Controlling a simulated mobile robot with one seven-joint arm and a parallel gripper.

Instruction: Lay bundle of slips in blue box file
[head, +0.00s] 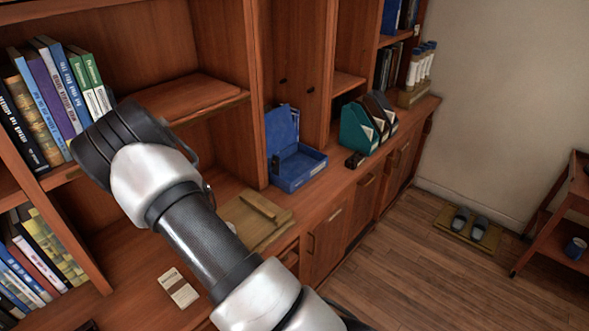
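The blue box file (301,172) stands on the wooden counter near the middle, its lid raised upright at the back. Its inside is only partly visible. A small cream bundle (183,295) with a dark band across it lies flat on the counter at the lower middle, left of my arm; it looks like the bundle of slips. The dark end of my arm, with my gripper (108,142), is in front of the left bookshelf, above and to the left of the bundle and apart from it. Its fingers are hidden, so I cannot see whether it holds anything.
A wooden board (240,222) with a narrow bar on it lies between the bundle and the box file. Teal and dark magazine files (360,125) stand right of the box file. Books (62,90) fill the left shelves. Floor (440,270) is open at right.

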